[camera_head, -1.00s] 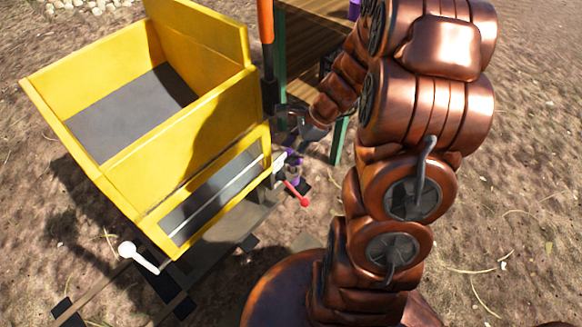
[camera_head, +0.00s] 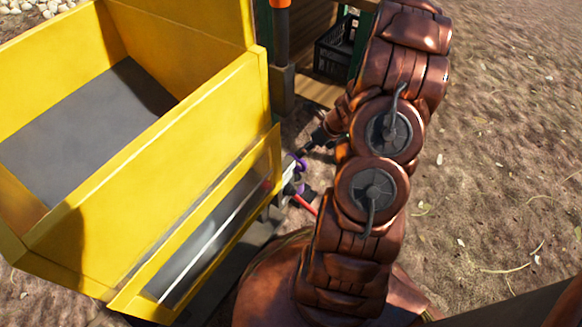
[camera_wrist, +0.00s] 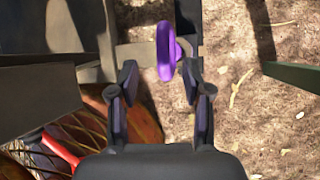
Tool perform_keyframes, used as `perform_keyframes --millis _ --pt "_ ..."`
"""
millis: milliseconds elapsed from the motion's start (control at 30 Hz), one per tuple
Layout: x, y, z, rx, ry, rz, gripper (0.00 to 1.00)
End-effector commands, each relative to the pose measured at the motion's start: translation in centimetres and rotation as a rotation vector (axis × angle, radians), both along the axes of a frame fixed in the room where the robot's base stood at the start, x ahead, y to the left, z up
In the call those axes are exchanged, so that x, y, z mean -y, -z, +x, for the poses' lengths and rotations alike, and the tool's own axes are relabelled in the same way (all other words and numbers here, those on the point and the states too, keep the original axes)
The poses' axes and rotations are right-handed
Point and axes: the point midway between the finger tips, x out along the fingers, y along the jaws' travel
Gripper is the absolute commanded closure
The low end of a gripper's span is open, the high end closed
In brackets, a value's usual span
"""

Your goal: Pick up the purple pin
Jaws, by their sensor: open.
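The purple pin (camera_wrist: 165,50) shows in the wrist view as an upright purple ring with a short purple part beside it, just beyond my fingertips. My gripper (camera_wrist: 160,78) is open and empty, with one finger on each side of the line to the pin. In the head view a small purple piece (camera_head: 299,163) shows beside the yellow cart. My gripper (camera_head: 318,140) is partly hidden there behind my arm. I cannot tell from these views whether the fingers touch the pin.
The yellow cart (camera_head: 150,150) stands close on the left. A red lever (camera_head: 305,204) sticks out near the pin and also shows in the wrist view (camera_wrist: 60,150). A black crate (camera_head: 338,45) stands on the wooden floor behind. Bare ground (camera_head: 500,150) lies open on the right.

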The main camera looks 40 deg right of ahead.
Motion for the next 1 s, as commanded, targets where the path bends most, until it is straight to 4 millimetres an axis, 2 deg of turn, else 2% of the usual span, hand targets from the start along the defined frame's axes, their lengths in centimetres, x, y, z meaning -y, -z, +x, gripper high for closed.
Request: perform_keyframes --millis 100,367,700,1000 --pt "-0.3 1.3 0.4 0.000 0.001 0.000 0.51" --pt "-0.7 2.6 0.9 0.000 0.001 -0.002 0.51" --pt "-2.0 6.1 2.3 0.001 -0.003 -0.002 0.51" --pt "-2.2 6.2 2.6 0.002 -0.004 -0.002 0.51"
